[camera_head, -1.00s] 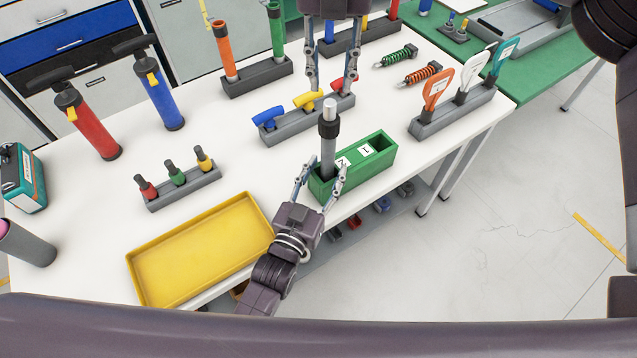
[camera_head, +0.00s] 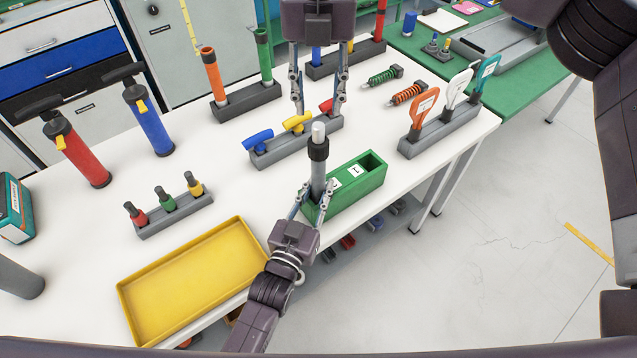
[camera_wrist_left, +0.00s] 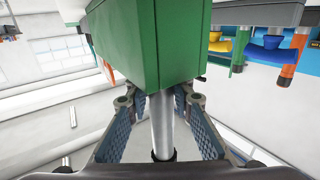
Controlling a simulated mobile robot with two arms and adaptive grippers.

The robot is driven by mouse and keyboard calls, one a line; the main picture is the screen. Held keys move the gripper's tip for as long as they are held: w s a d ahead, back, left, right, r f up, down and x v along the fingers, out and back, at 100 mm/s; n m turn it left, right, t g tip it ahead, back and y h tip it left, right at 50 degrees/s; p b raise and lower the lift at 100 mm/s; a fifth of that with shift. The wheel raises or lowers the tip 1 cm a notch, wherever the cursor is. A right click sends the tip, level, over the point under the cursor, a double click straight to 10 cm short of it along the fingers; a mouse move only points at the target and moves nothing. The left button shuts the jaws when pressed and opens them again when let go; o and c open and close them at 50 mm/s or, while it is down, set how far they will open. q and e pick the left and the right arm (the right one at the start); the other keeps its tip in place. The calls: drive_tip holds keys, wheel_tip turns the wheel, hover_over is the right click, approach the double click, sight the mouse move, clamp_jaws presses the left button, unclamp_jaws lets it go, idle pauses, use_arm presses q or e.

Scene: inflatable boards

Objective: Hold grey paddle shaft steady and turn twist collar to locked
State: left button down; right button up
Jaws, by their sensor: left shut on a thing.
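The grey paddle shaft (camera_head: 318,178) stands upright at the left end of a green block (camera_head: 357,196). It has a black collar (camera_head: 318,149) near its top and a pale silver tube above that. My left gripper (camera_head: 318,206) is shut on the lower shaft, at the near left end of the block. The left wrist view shows the shaft (camera_wrist_left: 162,125) between the two finger pads, with the green block close by. My right gripper (camera_head: 318,110) points down above the shaft's top, fingers apart and empty. The collar's lock state cannot be read.
A yellow tray (camera_head: 195,282) lies at the front left. A grey rack with coloured T-handles (camera_head: 293,143) stands behind the shaft. A rack of orange, white and teal handles (camera_head: 440,130) stands right.

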sight(318, 142)
drive_tip(key=shift+o, duration=1.1)
drive_tip(key=shift+f, duration=0.1)
drive_tip(key=n, duration=0.2)
drive_tip(key=shift+s+f+n+y, duration=0.15)
drive_tip(key=shift+s+n+y, duration=0.15)
drive_tip(key=shift+y, duration=0.1)
drive_tip(key=n, duration=0.1)
drive_tip(key=n+y, duration=0.1)
drive_tip(key=n, duration=0.1)
drive_tip(key=shift+s+d, duration=0.2)
drive_tip(key=shift+d+n, duration=0.25)
drive_tip(key=shift+n, duration=0.95)
drive_tip(key=f+n+y, duration=0.1)
drive_tip(key=f+n, duration=0.1)
drive_tip(key=f, duration=0.1)
drive_tip(key=f+n, duration=0.3)
drive_tip(key=w+a+f+n+y, duration=0.1)
drive_tip(key=f+n, duration=0.2)
drive_tip(key=f, duration=0.1)
drive_tip(key=shift+t+y, duration=0.3)
